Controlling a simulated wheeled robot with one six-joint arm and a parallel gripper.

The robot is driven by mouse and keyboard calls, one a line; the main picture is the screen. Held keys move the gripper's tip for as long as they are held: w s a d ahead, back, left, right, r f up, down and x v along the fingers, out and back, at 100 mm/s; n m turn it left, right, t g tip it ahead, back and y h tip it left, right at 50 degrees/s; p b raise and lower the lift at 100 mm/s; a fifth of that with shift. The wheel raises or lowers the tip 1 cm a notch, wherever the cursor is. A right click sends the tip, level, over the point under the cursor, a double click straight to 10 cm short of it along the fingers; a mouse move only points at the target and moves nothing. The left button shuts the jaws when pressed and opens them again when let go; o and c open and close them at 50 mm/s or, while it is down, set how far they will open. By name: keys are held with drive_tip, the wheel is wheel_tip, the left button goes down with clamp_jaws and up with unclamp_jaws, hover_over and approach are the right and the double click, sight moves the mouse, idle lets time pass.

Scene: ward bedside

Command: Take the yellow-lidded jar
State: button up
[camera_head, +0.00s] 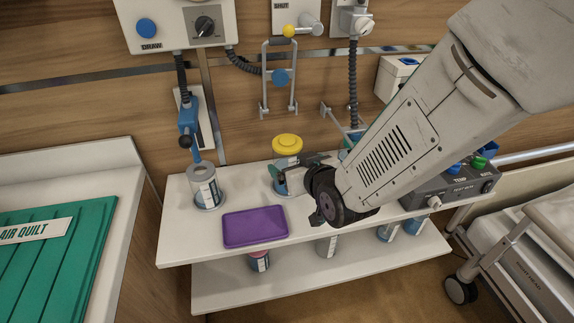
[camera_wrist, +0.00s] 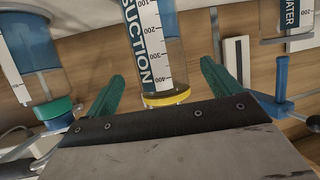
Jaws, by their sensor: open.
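The yellow-lidded jar (camera_head: 287,146) stands upright on the white shelf (camera_head: 180,215), its lower part partly hidden by my gripper. In the wrist view the jar (camera_wrist: 170,45) appears upside down, with a SUCTION scale on its clear side and its yellow lid lowest in the picture. My gripper (camera_head: 284,176) is open at the jar, coming from the right. In the wrist view its two green fingers (camera_wrist: 162,74) show on either side of the jar, with visible gaps. How deep the jar sits between them is hard to tell.
A clear canister (camera_head: 205,188) stands left of the jar, and a purple tray (camera_head: 255,227) lies in front. A green-lidded jar (camera_wrist: 53,108) is close beside one finger. A grey control box (camera_head: 455,186) stands to the right. A lower shelf (camera_head: 225,287) holds several jars.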

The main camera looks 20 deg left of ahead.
drive_tip(key=x, duration=0.2)
drive_tip(key=f+x, duration=0.1)
drive_tip(key=x, duration=0.1)
drive_tip(key=shift+f, duration=0.1)
drive_tip(key=shift+w+a+f, duration=0.2)
drive_tip(key=shift+w+a, duration=0.15)
drive_tip(key=shift+w, duration=0.1)
drive_tip(key=c, duration=1.3)
